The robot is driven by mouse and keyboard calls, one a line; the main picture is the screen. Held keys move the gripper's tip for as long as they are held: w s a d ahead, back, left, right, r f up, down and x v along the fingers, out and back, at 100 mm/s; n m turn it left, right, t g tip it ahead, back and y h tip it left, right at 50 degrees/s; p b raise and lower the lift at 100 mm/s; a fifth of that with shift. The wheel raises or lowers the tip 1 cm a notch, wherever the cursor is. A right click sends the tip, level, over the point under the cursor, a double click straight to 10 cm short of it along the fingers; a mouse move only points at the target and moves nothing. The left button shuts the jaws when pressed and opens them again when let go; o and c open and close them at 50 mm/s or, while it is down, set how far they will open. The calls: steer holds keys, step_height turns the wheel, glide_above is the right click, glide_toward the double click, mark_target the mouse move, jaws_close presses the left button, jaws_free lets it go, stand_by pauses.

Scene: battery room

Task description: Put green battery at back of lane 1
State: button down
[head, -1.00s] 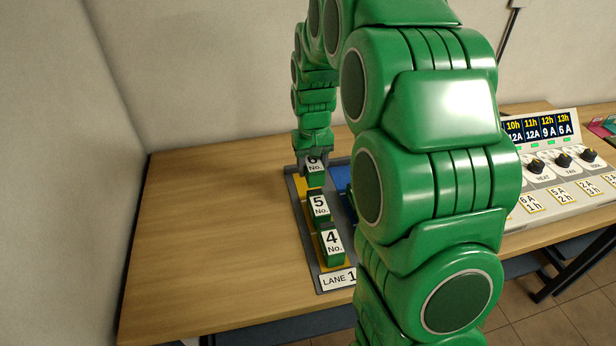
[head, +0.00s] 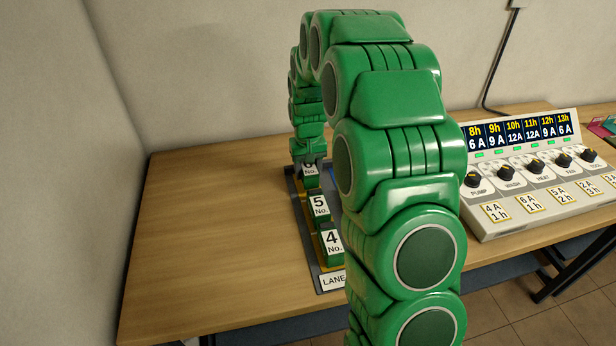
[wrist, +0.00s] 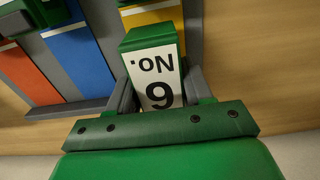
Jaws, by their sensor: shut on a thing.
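Green batteries No. 5 (head: 319,206) and No. 4 (head: 331,241) stand nearer in the same lane. The lane sign (head: 332,282) is partly hidden by my arm.
A control panel with knobs (head: 530,175) stands at the right. The table (head: 215,230) left of the tray is clear.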

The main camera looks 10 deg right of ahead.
steer(key=shift+f, duration=1.4)
steer(key=shift+f, duration=0.1)
steer(key=shift+c, duration=2.3)
jaws_free()
